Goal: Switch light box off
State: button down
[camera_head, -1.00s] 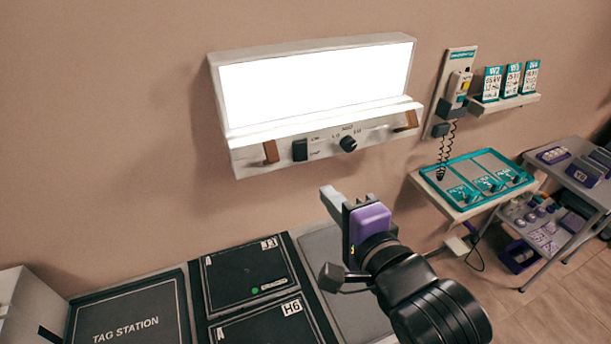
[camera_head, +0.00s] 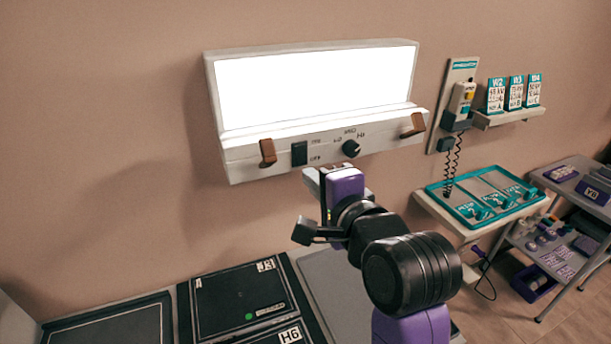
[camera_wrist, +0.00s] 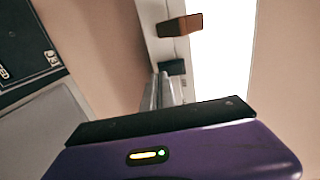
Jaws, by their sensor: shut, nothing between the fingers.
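The light box (camera_head: 222,107) hangs on the wall with its white panel (camera_head: 315,85) glowing brightly. On its lower front strip are a black rocker switch (camera_head: 299,153) with small labels beside it and a round black knob (camera_head: 351,148). My gripper (camera_head: 310,178) is shut and empty, just below the strip near the switch; I cannot tell whether it touches the box. In the wrist view the shut fingers (camera_wrist: 162,90) point toward the dark switch (camera_wrist: 173,67), with a brown bracket (camera_wrist: 180,25) beyond it. The glowing panel (camera_wrist: 222,50) shows at right.
Brown brackets (camera_head: 267,152) stick out at both ends of the strip. Below are a black case (camera_head: 235,295) and a grey surface (camera_head: 335,290). At right are a corded handset (camera_head: 461,100), a card shelf (camera_head: 507,117) and a teal-edged tray (camera_head: 480,195).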

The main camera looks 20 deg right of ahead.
aim_at(301, 155)
jog(key=w, duration=0.3)
jog(key=shift+w+f+p, duration=0.3)
jog(key=shift+f, duration=0.05)
jog(key=shift+w+f+t+b, duration=0.1)
jog(key=shift+w+t+b, duration=0.15)
jog(key=shift+b, duration=0.65)
